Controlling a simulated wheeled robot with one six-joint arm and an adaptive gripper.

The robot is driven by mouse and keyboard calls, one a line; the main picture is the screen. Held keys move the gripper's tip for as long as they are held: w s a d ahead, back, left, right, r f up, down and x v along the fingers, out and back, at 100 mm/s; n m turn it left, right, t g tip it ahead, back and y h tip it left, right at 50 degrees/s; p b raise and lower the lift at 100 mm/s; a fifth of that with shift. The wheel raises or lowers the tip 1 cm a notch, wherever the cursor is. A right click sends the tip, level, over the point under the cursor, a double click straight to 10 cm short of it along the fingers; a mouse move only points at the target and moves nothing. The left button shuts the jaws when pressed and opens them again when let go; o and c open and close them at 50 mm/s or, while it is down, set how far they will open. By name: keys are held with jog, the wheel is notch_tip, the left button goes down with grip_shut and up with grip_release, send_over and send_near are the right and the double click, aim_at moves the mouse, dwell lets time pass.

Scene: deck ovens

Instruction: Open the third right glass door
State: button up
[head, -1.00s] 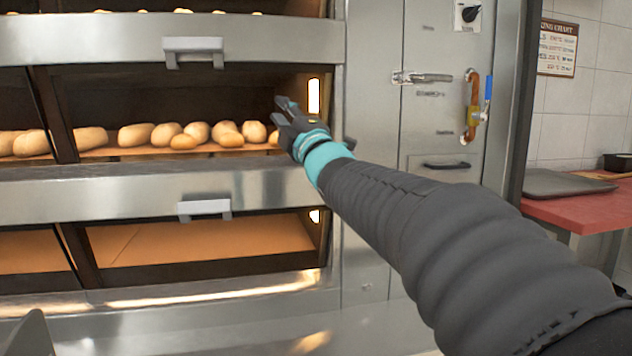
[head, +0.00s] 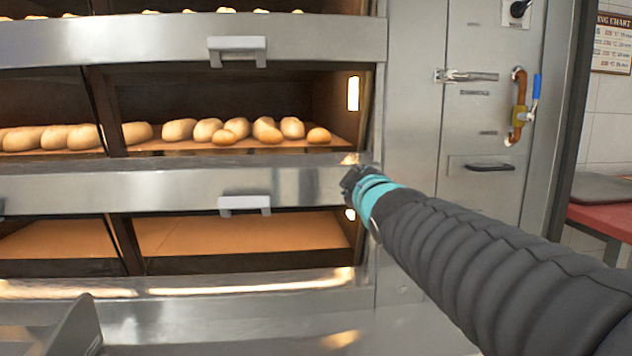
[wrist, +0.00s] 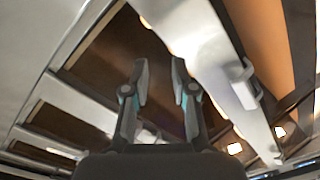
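The oven's right column has glass doors with grey bar handles. One handle (head: 237,49) is on the steel band above the bread deck. A lower handle (head: 245,204) is on the band between the bread deck and the empty lower deck (head: 240,234). I cannot tell the door count from the top. My gripper (head: 355,182) is in front of the right end of that lower band, right of its handle and apart from it. In the wrist view my gripper (wrist: 158,82) is open and empty. A handle (wrist: 243,85) shows there to the right of the fingers, not between them.
Bread rolls (head: 208,130) lie in the middle deck. The steel control panel (head: 485,120) with a latch and an orange-handled valve (head: 520,105) stands right of the doors. A red counter (head: 600,219) is at the far right. A steel ledge (head: 250,325) is below.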

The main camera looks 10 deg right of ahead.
jog(key=shift+s+f, duration=0.1)
jog(key=shift+f, duration=0.05)
jog(key=s+d+f+m+g+h, duration=0.1)
jog(key=s+f+m+g, duration=0.25)
jog(key=f, duration=0.45)
jog(key=s+d+f+m+g, duration=0.1)
jog(key=s+f+m+g, duration=0.25)
jog(key=f, duration=0.45)
jog(key=s+a+f+m+g, duration=0.1)
jog(key=s+f+g, duration=0.1)
jog(key=s+f, duration=0.4)
jog(key=s+a+f+m+g+y, duration=0.1)
jog(key=s+f, duration=0.5)
jog(key=s, duration=0.8)
jog(key=shift+s+a+f+m+g, duration=0.25)
jog(key=shift+a+m+g, duration=0.35)
jog(key=shift+a+g, duration=0.3)
